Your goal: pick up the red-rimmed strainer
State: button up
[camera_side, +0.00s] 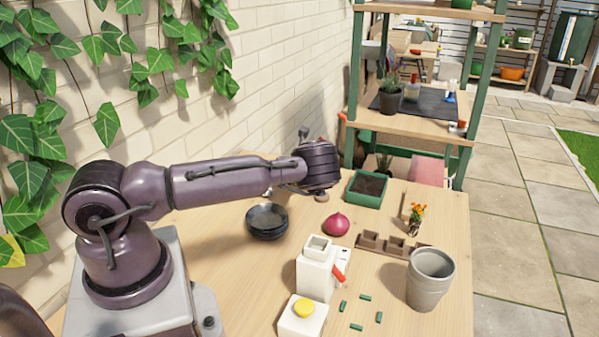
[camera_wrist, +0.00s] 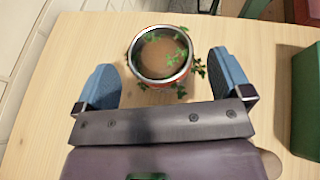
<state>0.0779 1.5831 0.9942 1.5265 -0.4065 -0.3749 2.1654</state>
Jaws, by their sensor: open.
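In the wrist view, a round cup-like thing with a shiny rim and red around its outside, taken as the red-rimmed strainer (camera_wrist: 143,72), sits on the wooden table. Its inside looks brown, and green leafy sprigs show in and around it. My gripper (camera_wrist: 163,62) is open, with one blue finger on each side of the strainer. Gaps show between both fingers and its wall, so nothing is held. In the side view my wrist hides the fingers, and I cannot make out the strainer there.
On the table (camera_side: 225,290) are dark stacked bowls (camera_side: 267,223), a red onion (camera_side: 336,225), a green planter (camera_side: 366,190), a white box with a red lever (camera_side: 316,275), a yellow button (camera_side: 303,306) and a grey pot (camera_side: 430,280). A brick wall (camera_side: 275,70) runs behind.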

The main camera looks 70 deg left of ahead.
jog(key=shift+x, duration=1.8)
jog(key=shift+c, duration=0.5)
jog(key=c, duration=0.9)
